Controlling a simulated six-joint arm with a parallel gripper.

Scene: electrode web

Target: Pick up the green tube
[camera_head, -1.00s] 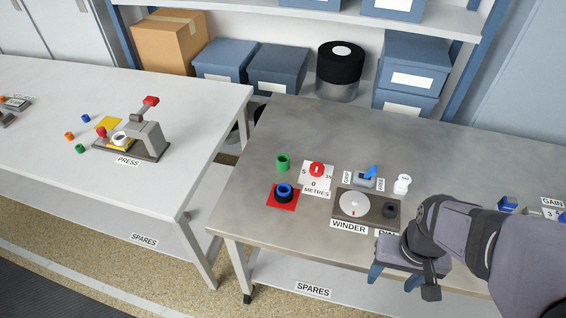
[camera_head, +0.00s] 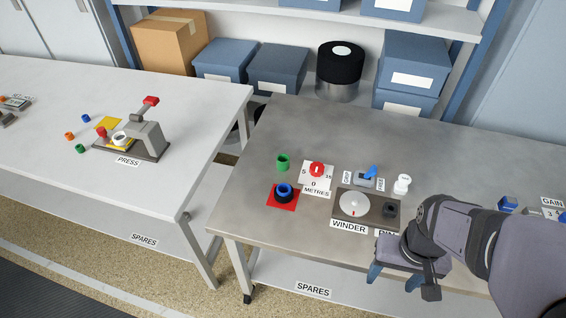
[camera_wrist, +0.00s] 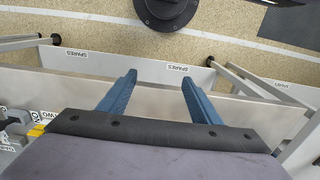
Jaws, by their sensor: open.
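A green tube (camera_head: 283,162) stands on the grey metal table (camera_head: 290,125), just behind the red square and left of the METRES dial. A smaller green piece (camera_head: 80,148) lies on the white table at the left, near the press. My gripper (camera_head: 393,277) is at the front edge of the grey table, right of and in front of the green tube, well apart from it. In the wrist view its two blue fingers (camera_wrist: 160,92) are spread with nothing between them. The green tube does not show in the wrist view.
A blue ring (camera_head: 284,191) sits on a red square in front of the green tube. The METRES dial (camera_head: 316,172), winder (camera_head: 354,206), grip switch (camera_head: 366,178) and white bottle (camera_head: 402,184) stand between the tube and my gripper. The back of the grey table is clear.

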